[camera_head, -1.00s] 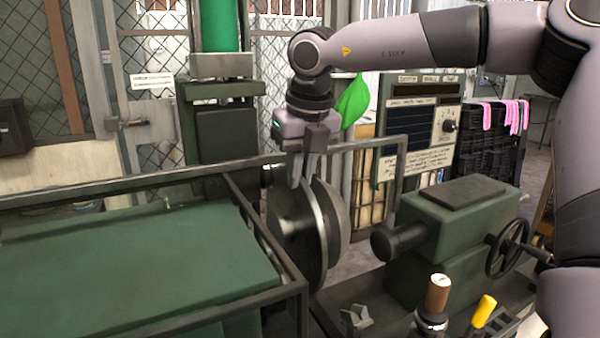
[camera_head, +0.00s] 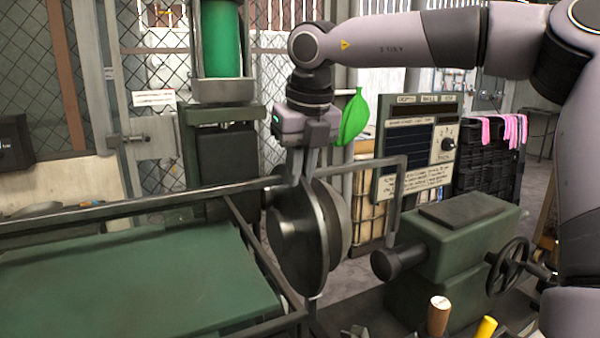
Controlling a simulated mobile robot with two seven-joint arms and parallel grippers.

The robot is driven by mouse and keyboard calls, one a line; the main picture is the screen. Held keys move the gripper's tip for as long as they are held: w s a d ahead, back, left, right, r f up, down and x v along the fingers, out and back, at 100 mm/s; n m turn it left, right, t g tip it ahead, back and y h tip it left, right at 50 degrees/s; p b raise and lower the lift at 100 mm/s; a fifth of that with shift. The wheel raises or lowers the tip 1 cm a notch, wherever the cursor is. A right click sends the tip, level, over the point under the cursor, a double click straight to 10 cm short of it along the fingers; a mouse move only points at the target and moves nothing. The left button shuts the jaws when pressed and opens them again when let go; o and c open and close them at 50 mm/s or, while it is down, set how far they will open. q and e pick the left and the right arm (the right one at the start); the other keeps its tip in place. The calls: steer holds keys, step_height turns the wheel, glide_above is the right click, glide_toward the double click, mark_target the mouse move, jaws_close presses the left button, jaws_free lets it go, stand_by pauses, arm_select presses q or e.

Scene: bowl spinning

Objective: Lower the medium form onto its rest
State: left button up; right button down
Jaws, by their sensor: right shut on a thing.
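The medium form appears to be the dark round metal form (camera_head: 296,245), a disc with a thick hub, in the middle of the head view. My right gripper (camera_head: 305,172) reaches down from above and is shut on its upper rim. The form hangs upright, with its broad face turned to the left. It is left of the green tailstock (camera_head: 455,245) and its dark round nose (camera_head: 386,264), with a gap between them. I cannot pick out the rest with certainty. My left gripper is not in view.
A green-topped bench (camera_head: 120,285) with a metal rail (camera_head: 130,208) fills the left. A handwheel (camera_head: 508,266) sits on the tailstock's right. A brown handle (camera_head: 438,315) and a yellow handle (camera_head: 484,330) stand at the bottom. A gauge panel (camera_head: 420,140) stands behind.

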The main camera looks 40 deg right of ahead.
steer(key=shift+w+r, duration=0.1)
steer(key=shift+r, duration=0.1)
steer(key=shift+v, duration=0.8)
steer(key=shift+w+r+b, duration=0.15)
steer(key=shift+r+b, duration=0.15)
steer(key=shift+r, duration=0.4)
steer(key=s+d+r+b, duration=0.1)
steer(key=s, duration=1.6)
steer(key=s+d+r+b, duration=0.1)
steer(key=s+r+b, duration=0.1)
steer(key=s, duration=1.5)
steer(key=shift+r, duration=0.15)
stand_by(0.3)
